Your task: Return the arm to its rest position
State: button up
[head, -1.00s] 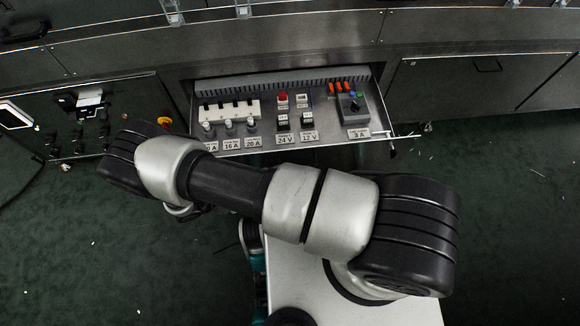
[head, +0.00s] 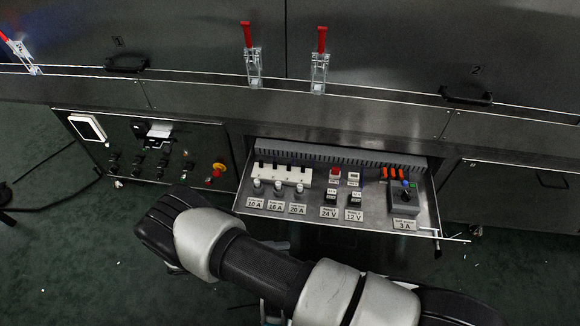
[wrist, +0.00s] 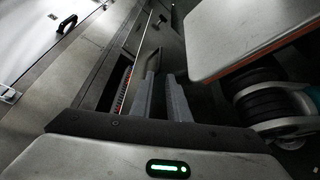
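My arm crosses the bottom of the head view, in front of the open drawer, with its elbow bent at the left. A pale panel edge and part of my own body are at the right of the wrist view.
The open drawer (head: 436,218) holds fuses, switches and a grey box with a knob. A control panel (head: 90,128) is to its left. Red-handled clamps (head: 253,66) and black handles (head: 126,64) line the dryer above.

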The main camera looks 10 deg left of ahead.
jog(key=w+d+r+m+g+y, duration=0.2)
jog(key=w+r+y, duration=0.15)
jog(key=r, duration=0.55)
jog(key=w+d+r+m+g+y, duration=0.2)
jog(key=w+d+r+g, duration=0.15)
jog(key=r, duration=0.65)
jog(key=w+d+r+m+g+y, duration=0.1)
jog(key=w+r+m+y, duration=0.2)
jog(key=r, duration=0.6)
jog(key=s+d+r+m+t+y, duration=0.25)
jog(key=s+d+r, duration=0.25)
jog(key=d+r, duration=0.4)
jog(key=s+d+r+m+t+y, duration=0.1)
jog(key=s+d+r+t+y, duration=0.25)
jog(key=d+r, duration=0.55)
notch_tip(320, 180, up, 26)
jog(key=p, duration=2.5)
jog(key=shift+s+a+f+p, duration=0.15)
jog(key=shift+s+a+p, duration=0.1)
jog(key=shift+s+p, duration=0.15)
